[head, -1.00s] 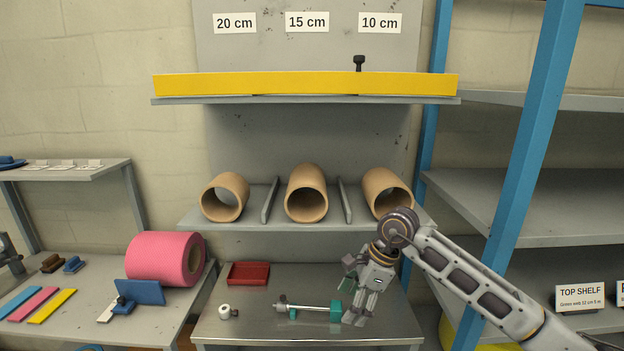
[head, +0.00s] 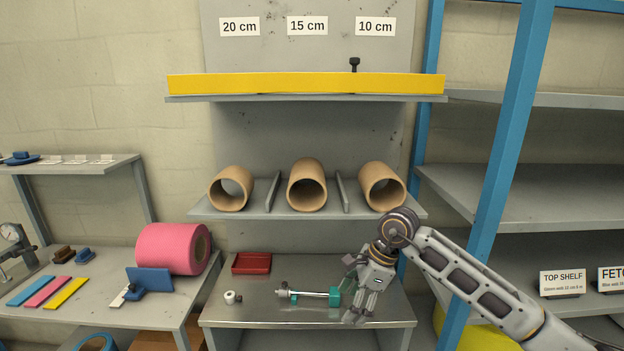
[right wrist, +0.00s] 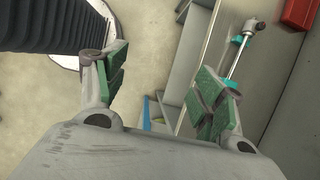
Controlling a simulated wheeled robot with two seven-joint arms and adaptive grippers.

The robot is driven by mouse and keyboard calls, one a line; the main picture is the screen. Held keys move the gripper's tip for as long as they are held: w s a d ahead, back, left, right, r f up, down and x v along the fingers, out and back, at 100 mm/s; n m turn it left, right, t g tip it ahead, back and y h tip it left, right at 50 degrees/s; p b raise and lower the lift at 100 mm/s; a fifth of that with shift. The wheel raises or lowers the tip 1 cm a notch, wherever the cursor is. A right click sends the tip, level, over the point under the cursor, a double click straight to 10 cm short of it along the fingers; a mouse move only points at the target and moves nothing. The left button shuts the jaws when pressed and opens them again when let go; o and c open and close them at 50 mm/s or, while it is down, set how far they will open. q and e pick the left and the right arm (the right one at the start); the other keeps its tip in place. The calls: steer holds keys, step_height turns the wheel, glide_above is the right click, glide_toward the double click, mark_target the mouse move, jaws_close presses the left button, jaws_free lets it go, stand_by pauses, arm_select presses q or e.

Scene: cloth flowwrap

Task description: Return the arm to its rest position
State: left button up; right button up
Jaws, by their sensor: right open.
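My right arm comes in from the lower right in the head view. My right gripper (head: 362,305) points down over the right part of the steel bench (head: 300,308), by the green end of a metal rod tool (head: 308,295). In the right wrist view the green-padded fingers of the right gripper (right wrist: 160,88) stand wide apart with nothing between them. The rod tool (right wrist: 243,48) lies beyond the right finger there. My left gripper is not in view.
Cardboard tubes (head: 307,184) rest on the shelf above the bench. A red tray (head: 252,263) and a small white piece (head: 231,297) lie on the bench. A blue post (head: 503,160) of the right rack stands close behind my forearm. A pink roll (head: 173,248) is on the left table.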

steer(key=w+a+f+m+y+p, duration=0.2)
steer(key=w+a+f+m+y, duration=0.25)
steer(key=a+m+y, duration=0.45)
steer(key=w+d+f+m+t+y, duration=0.3)
steer(key=w+f+m+t, duration=0.15)
steer(key=f+m, duration=0.35)
steer(key=s+d+f+m+t+h+p, duration=0.15)
steer(key=d+f+m+t+h, duration=0.25)
steer(key=d+f+m, duration=0.5)
steer(key=s+d+f+m+t+h, duration=0.2)
steer(key=d+f+m+t+h, duration=0.25)
steer(key=f+m, duration=0.85)
steer(key=s+d+f+m+g+h, duration=0.2)
steer(key=s+d+f+m+h, duration=0.15)
steer(key=s+f, duration=0.75)
steer(key=s+d+f+m+g+h, duration=0.35)
steer(key=s+f, duration=0.55)
steer(key=f, duration=0.3)
steer(key=s+f+m+g, duration=0.2)
steer(key=s+f, duration=0.1)
steer(key=s, duration=0.8)
steer(key=s+d+f+m+g+p, duration=0.1)
steer(key=s+f, duration=0.3)
steer(key=s, duration=0.7)
steer(key=s+d+f+m+g, duration=0.1)
steer(key=s+f+m+g, duration=0.1)
steer(key=s, duration=0.9)
steer(key=shift+d+f+m+g+h+p, duration=0.15)
steer(key=shift+f+m+g+h+p, duration=0.25)
steer(key=shift+f+g, duration=0.45)
